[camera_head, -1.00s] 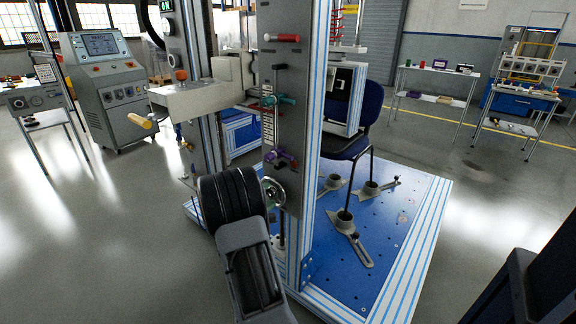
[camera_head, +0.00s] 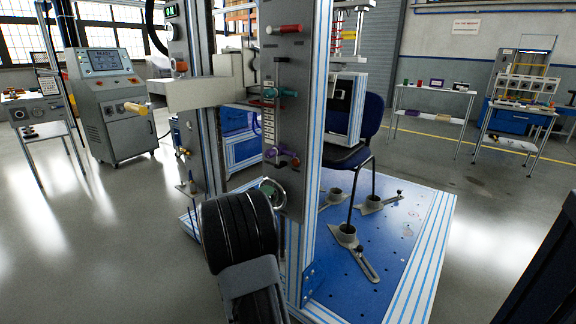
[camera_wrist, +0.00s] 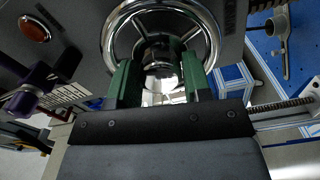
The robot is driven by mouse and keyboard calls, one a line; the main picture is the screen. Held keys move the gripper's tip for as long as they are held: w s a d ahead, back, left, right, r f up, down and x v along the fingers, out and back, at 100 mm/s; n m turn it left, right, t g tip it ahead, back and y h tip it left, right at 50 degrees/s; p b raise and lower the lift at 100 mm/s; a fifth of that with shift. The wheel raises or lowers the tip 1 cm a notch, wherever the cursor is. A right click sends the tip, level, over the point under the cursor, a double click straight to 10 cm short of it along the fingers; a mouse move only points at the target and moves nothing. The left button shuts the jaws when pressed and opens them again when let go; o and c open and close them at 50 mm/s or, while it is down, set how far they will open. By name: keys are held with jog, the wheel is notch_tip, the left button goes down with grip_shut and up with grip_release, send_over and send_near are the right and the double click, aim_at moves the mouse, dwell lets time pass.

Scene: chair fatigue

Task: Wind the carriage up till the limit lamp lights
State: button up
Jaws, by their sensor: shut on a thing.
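The chrome handwheel (camera_head: 272,193) sits low on the grey upright panel; in the wrist view its rim (camera_wrist: 112,42) and spokes fill the upper middle. My gripper (camera_wrist: 158,75) has its green fingers inside the rim, on either side of the dark hub (camera_wrist: 158,58), and is shut on it. In the head view my wrist hides part of the wheel's surroundings. The pale carriage (camera_head: 195,93) with a tan handle (camera_head: 137,107) is beside the post, higher than the wheel. An amber lamp (camera_wrist: 35,28) is on the panel in the wrist view; it looks dark orange, with no clear glow.
A blue chair (camera_head: 352,155) stands on the blue base plate (camera_head: 395,243). A console (camera_head: 108,115) stands at left. Open floor lies right.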

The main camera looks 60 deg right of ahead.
jog(key=shift+s+d+r+m, duration=0.1)
jog(key=shift+d+r+m, duration=0.2)
jog(key=shift+d+r, duration=0.1)
jog(key=m, duration=0.5)
jog(key=shift+m, duration=0.4)
jog(key=shift+f, duration=0.1)
jog(key=m, duration=0.6)
jog(key=shift+s, duration=0.1)
jog(key=shift+c, duration=0.2)
